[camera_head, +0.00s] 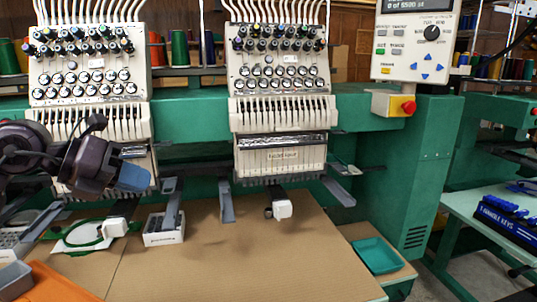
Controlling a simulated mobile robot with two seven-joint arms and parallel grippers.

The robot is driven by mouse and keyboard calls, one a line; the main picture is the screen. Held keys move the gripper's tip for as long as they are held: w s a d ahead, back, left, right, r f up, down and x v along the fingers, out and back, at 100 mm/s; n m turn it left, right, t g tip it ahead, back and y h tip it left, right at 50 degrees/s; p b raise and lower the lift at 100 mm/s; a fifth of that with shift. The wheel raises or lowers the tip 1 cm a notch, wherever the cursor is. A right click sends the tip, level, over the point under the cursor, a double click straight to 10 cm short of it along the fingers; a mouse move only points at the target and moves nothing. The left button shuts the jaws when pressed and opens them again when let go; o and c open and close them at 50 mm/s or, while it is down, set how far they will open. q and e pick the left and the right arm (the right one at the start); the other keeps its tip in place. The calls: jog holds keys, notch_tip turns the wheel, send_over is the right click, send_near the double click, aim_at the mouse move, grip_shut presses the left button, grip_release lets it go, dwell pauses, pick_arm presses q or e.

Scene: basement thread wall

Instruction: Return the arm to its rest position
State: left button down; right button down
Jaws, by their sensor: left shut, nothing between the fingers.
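My left gripper (130,176) comes in from the left on a dark arm and hangs in the air in front of the left embroidery head (88,62). Its bluish fingers point right and are shut with nothing between them. It is apart from the machine and the table below. My right gripper does not show.
A second embroidery head (282,75) stands at the middle of the green machine. Below lies a brown tabletop (230,258) with a white-and-green hoop (82,235), a small white box (163,232) and an orange sheet (60,284). A teal tray (377,255) sits at the right. The tabletop's front middle is clear.

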pick_arm(q)
jog(key=s+d+f+n+h, duration=0.3)
jog(key=f+h, duration=0.2)
jog(key=f, duration=0.2)
jog(key=s+a+f+n+t+y, duration=0.2)
jog(key=a+f+n+t+y, duration=0.15)
jog(key=f+n+t, duration=0.45)
jog(key=s+a+f+n+t+y, duration=0.2)
jog(key=a+f+n+t+y, duration=0.15)
jog(key=f+n, duration=0.9)
jog(key=s+f+n+g+y, duration=0.6)
jog(key=s+f+n+y, duration=0.2)
jog(key=s+f+n, duration=0.5)
jog(key=s+a+f, duration=0.1)
jog(key=s+f, duration=0.3)
jog(key=f, duration=0.3)
jog(key=shift+s+n+p, duration=0.3)
jog(key=shift+n+p, duration=0.05)
jog(key=shift+p, duration=0.05)
jog(key=shift+g, duration=0.25)
